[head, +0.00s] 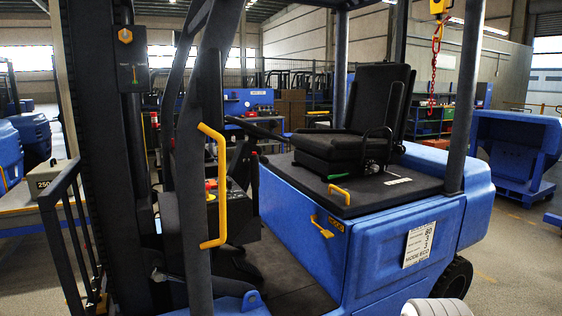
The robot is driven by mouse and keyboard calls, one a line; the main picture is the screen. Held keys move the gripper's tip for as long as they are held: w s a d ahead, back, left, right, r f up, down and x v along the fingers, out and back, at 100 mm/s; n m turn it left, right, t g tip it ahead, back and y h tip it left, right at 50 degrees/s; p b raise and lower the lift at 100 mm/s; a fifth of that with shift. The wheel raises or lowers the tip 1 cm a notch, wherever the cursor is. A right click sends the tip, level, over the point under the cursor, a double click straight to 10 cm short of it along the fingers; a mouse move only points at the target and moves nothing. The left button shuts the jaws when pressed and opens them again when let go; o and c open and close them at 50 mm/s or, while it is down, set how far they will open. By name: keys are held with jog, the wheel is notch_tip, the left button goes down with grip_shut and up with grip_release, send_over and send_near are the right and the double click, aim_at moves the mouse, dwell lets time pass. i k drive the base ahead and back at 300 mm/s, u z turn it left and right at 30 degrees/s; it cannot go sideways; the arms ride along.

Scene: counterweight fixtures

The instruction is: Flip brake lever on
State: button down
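A blue forklift fills the middle of the head view. I cannot tell for sure which part is the brake lever. A small yellow lever (322,228) sticks out from the blue side panel below the seat deck. A yellow looped handle (339,190) stands on the dark deck in front of the seat. A console with a red and a yellow control (211,188) sits behind the front post, partly hidden by it. My gripper is not in view. A pale ribbed rounded part at the bottom edge seems to be mine.
A yellow grab bar (216,186) is on the dark front post (193,250). A red chain (434,70) hangs behind. The step floor (285,270) looks clear.

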aim_at(254, 159)
jog(key=i, duration=1.2)
jog(key=u, duration=0.5)
